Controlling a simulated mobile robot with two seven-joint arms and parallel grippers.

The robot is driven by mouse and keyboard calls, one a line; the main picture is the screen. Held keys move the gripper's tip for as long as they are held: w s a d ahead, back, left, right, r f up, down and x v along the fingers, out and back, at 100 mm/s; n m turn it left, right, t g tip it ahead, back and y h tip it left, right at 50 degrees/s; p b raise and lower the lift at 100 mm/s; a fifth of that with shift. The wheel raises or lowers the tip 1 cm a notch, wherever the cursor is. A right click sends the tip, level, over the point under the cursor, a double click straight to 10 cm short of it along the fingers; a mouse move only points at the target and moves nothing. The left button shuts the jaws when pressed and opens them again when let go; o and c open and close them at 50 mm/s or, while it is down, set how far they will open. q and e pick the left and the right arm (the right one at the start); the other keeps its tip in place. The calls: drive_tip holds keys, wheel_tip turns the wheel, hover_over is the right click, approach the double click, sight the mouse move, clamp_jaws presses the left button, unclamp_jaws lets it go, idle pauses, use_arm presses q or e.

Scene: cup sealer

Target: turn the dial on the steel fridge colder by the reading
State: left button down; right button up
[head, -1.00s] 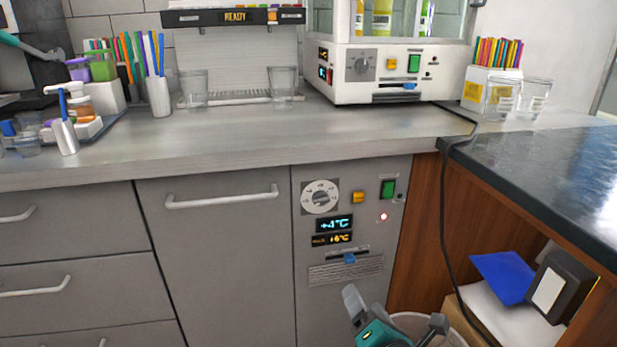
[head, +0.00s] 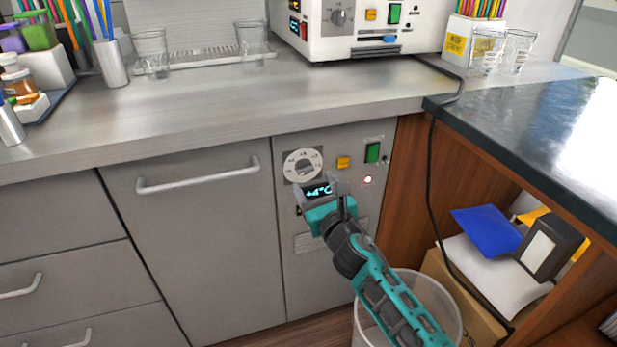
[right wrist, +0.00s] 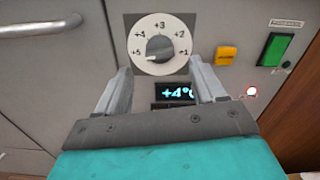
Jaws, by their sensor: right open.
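The steel fridge front (head: 345,260) has a white round dial (head: 303,165) on a dark square plate. In the right wrist view the dial (right wrist: 159,43) shows numbers from +5 at left over +3 at top to +1 at right; I cannot read its setting surely. A display (right wrist: 175,92) below it reads +4°C in cyan. My right gripper (head: 321,187) is open and empty, in front of the panel just below the dial. In the right wrist view its fingers (right wrist: 160,72) reach up toward the dial's lower sides. Contact cannot be told. My left gripper is not in view.
An orange button (head: 343,162), a green switch (head: 373,152) and a lit red lamp (head: 368,180) sit right of the dial. The counter edge (head: 210,140) overhangs above. A clear bin (head: 448,300) stands under my right arm. A black cable (head: 431,180) hangs at right.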

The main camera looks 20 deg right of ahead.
sight(307, 173)
drive_tip(key=shift+w+a+b, duration=0.1)
drive_tip(key=shift+w+b, duration=0.3)
drive_tip(key=shift+w, duration=1.95)
drive_tip(key=shift+c, duration=0.5)
drive_tip(key=shift+c, duration=1.4)
drive_tip(key=c, duration=0.7)
